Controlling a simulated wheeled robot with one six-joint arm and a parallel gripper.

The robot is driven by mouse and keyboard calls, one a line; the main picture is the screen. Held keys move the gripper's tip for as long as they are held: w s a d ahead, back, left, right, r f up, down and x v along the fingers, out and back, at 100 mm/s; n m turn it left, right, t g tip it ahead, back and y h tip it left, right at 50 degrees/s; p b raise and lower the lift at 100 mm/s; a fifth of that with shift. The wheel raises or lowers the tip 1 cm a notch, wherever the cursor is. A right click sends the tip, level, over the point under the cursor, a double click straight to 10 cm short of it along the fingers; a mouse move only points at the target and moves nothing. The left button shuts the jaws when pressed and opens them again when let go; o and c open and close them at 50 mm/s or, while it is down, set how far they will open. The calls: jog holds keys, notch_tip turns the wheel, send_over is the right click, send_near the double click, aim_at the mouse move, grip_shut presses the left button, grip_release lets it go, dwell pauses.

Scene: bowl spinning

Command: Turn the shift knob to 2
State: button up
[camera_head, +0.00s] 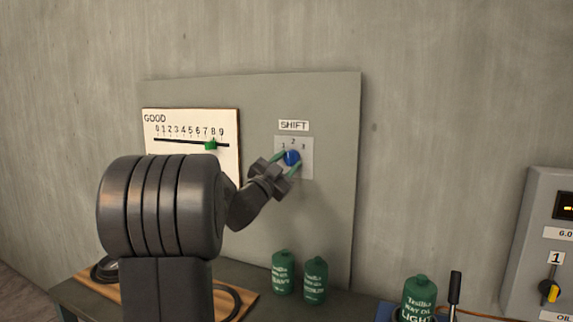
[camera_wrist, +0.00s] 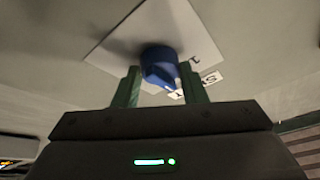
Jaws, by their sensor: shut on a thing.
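The blue shift knob (camera_head: 292,158) sits on a light plate (camera_head: 306,170) on the grey wall panel, under the SHIFT label (camera_head: 293,125). The numeral 2 is above the knob, with marks to its left and right. Which mark the knob points to cannot be told. My gripper (camera_head: 285,160) reaches it from the lower left, its green fingers on either side. In the wrist view, the fingers (camera_wrist: 160,85) flank the blue knob (camera_wrist: 160,67) and are shut on it. The knob's face is partly hidden.
A GOOD scale (camera_head: 192,125) with a green slider (camera_head: 211,145) is left of the knob. Green bottles (camera_head: 283,272) stand on the bench below. Another green bottle (camera_head: 419,296) and a grey control box (camera_head: 548,245) are at right. The wall between is clear.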

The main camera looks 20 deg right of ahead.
jog(key=o, duration=1)
jog(key=shift+c, duration=0.2)
jog(key=b+v, duration=0.2)
jog(key=v, duration=1.2)
jog(key=shift+w+d, duration=0.1)
jog(key=p+x, duration=0.2)
jog(key=x, duration=1.2)
